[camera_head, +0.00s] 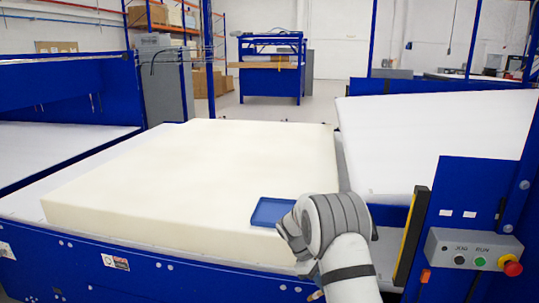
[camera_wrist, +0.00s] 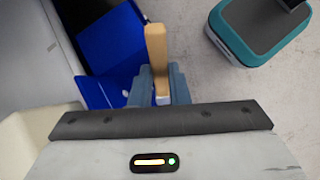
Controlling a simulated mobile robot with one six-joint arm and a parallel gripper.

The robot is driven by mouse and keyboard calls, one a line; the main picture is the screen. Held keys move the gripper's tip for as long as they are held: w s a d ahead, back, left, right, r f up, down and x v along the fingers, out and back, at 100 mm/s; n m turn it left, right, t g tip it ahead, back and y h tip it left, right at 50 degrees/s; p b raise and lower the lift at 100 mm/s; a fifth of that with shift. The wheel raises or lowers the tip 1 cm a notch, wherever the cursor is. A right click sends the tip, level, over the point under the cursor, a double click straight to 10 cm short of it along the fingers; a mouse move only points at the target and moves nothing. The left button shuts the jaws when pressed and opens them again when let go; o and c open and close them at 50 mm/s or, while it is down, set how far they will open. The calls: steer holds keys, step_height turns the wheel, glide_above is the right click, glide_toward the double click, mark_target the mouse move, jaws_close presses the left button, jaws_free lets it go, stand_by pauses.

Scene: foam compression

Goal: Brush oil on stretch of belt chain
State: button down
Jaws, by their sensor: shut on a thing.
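In the wrist view, my gripper (camera_wrist: 160,88) is shut on a brush with a wooden handle (camera_wrist: 156,45). The handle points up in the picture, and a pale part shows between the fingers. I cannot make out the bristles. A thin, dark toothed strip, perhaps the belt chain (camera_wrist: 62,42), runs along the pale machine edge at the upper left. The brush is to its right and apart from it. In the head view, my wrist hides the gripper, which is low at the machine's front side. No oil is clearly visible.
A large cream foam block (camera_head: 190,175) lies on the machine bed, with a blue tray (camera_head: 270,212) on its near right corner. A blue post with a control box (camera_head: 474,250) and red stop button stands at the right. Blue machine panels (camera_wrist: 105,48) are close to the brush.

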steer(key=s+a+f+m+g+y, duration=0.1)
steer(key=s+f+m+g+y, duration=0.2)
steer(key=s+f+m, duration=0.3)
steer(key=s+m+y, duration=0.1)
steer(key=s+m, duration=0.3)
steer(key=shift+a+f+g, duration=0.2)
steer(key=shift+f+g, duration=0.05)
steer(key=shift+g, duration=0.05)
steer(key=shift+s, duration=0.15)
